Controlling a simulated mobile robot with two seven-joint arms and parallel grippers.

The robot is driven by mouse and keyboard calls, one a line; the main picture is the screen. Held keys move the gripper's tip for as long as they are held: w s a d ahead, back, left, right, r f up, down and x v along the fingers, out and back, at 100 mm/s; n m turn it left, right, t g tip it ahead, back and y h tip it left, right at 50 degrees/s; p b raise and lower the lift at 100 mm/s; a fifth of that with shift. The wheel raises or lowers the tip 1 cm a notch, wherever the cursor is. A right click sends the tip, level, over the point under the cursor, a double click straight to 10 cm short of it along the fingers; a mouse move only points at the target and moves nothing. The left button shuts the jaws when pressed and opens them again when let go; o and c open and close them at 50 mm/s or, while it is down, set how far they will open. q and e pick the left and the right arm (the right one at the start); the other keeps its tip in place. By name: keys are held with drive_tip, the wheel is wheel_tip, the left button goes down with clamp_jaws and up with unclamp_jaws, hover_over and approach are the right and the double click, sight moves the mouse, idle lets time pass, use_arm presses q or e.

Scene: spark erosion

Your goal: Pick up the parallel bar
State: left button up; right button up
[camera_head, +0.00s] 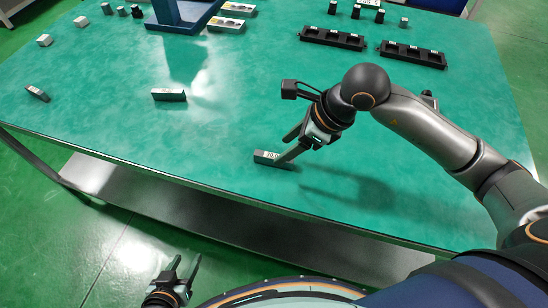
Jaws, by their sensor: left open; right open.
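A small dark grey parallel bar (264,157) with a light label lies on the green table near its front edge. My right gripper (284,153) is open above and around the right end of this bar. One finger crosses in front of the bar and hides part of it; I cannot tell if it touches. Two similar bars, one left of centre (170,96) and one at the far left (38,94), also lie on the table. My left gripper (186,262) is open and empty, low in front of the table, away from the bars.
Two black slotted trays (333,40) (412,56) lie at the back right. A blue stand (170,14) and light blocks (225,24) are at the back. Small grey blocks (80,22) sit at the back left. The table middle (235,105) is clear.

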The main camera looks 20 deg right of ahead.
sight(275, 156)
drive_tip(key=x, duration=0.5)
drive_tip(key=shift+w+d+f, duration=0.2)
drive_tip(key=shift+f, duration=0.3)
clamp_jaws()
drive_tip(key=shift+r, duration=0.1)
idle(0.9)
